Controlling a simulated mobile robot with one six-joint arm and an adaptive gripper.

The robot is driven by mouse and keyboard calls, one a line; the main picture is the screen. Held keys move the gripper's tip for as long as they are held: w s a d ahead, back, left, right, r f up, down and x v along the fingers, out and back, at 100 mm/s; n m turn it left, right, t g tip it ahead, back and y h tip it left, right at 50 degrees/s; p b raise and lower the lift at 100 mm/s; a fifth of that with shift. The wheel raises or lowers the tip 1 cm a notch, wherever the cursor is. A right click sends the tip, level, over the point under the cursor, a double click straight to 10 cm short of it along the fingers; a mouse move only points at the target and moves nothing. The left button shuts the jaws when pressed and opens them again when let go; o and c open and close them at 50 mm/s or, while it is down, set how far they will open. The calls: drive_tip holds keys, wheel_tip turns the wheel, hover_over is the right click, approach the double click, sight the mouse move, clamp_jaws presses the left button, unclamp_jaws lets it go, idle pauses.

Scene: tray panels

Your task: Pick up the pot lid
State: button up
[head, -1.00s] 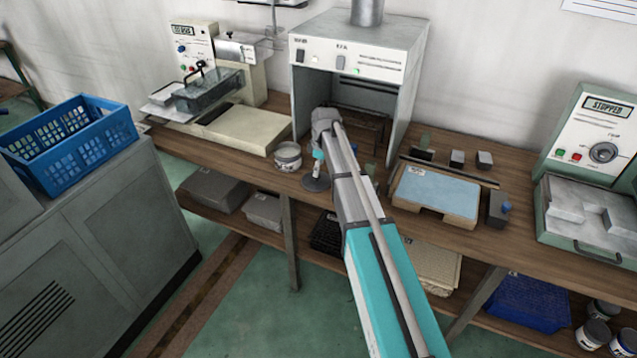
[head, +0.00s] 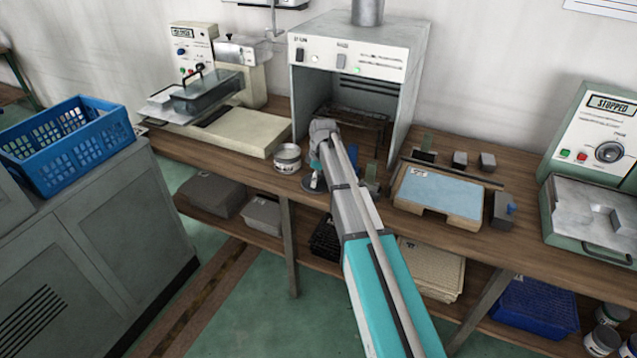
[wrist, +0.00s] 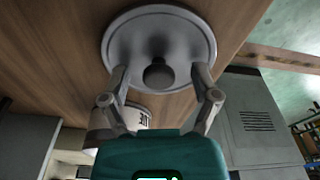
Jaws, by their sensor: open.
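The pot lid (wrist: 158,22) is a round grey metal disc with a knob (wrist: 158,75). It lies flat on the wooden bench near the front edge. In the head view the lid (head: 308,184) is partly hidden behind my gripper (head: 316,174). In the wrist view my gripper (wrist: 160,76) is open, with one finger on each side of the knob and a gap to it on both sides. The pot (head: 288,160), a small grey metal can with a label, stands just left of the lid.
A fume hood (head: 358,45) stands behind my arm. A sealing machine (head: 225,115) is at the left. A blue-topped board (head: 438,192) and small blocks lie at the right. A blue crate (head: 70,145) sits on a cabinet at the far left.

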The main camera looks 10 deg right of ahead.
drive_tip(key=c, duration=0.9)
drive_tip(key=shift+c, duration=0.2)
drive_tip(key=shift+r, duration=0.2)
drive_tip(key=shift+r+p, duration=0.8)
drive_tip(key=shift+p, duration=0.2)
drive_tip(key=s+a+r+p, duration=0.1)
drive_tip(key=s+r+p, duration=1)
drive_tip(key=s, duration=0.3)
drive_tip(key=shift+a, duration=0.25)
